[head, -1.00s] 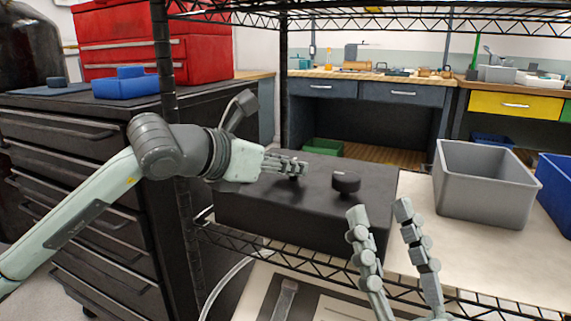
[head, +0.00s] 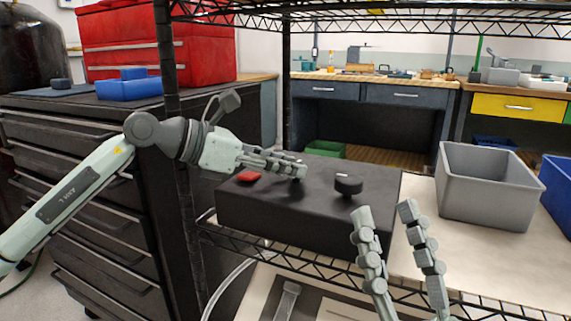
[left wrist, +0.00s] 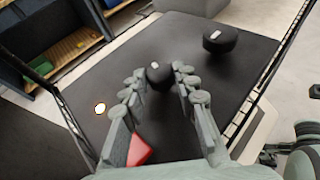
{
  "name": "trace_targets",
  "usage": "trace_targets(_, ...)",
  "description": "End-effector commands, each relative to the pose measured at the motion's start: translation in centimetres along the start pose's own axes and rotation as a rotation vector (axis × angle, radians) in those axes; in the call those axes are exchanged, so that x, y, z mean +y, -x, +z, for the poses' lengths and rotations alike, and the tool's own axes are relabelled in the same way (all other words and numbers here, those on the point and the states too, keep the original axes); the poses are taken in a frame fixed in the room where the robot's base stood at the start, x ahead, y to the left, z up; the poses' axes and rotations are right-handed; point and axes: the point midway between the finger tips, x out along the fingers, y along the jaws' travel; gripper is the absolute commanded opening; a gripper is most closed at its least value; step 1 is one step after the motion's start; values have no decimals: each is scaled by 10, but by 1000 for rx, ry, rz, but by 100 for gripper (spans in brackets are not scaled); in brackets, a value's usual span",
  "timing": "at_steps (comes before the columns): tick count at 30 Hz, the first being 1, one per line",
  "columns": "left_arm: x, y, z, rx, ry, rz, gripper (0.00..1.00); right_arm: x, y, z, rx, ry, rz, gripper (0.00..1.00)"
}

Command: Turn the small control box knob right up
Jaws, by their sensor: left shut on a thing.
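The black control box (head: 300,218) sits on the wire shelf. Its top carries a small black knob (left wrist: 159,78), a larger black knob (head: 348,185) to the right in the head view, and a red button (head: 248,177). My left gripper (head: 298,170) is shut on the small knob, with one finger on each side in the left wrist view. A small pale mark shows on the knob's top there. In the head view my fingers mostly hide this knob. My right gripper (head: 386,212) is open and empty, in front of the box's right end.
A grey bin (head: 487,187) stands right of the box, with a blue bin (head: 556,205) beyond it. A black shelf post (head: 170,100) stands behind my left arm. A dark drawer cabinet (head: 80,150) is at left.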

Motion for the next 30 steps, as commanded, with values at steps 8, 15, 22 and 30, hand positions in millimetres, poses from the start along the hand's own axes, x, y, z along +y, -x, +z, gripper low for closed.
trace_targets(8,0,0,-1,2,1,0,43,0,1,-1,-3,-2,2,40)
trace_targets(15,0,0,0,1,1,1,50,0,0,-1,0,-1,0,40)
trace_targets(22,0,12,0,0,1,3,50,-1,-1,0,2,0,-3,40)
trace_targets(30,0,57,-1,2,1,3,50,0,0,0,1,0,-2,40)
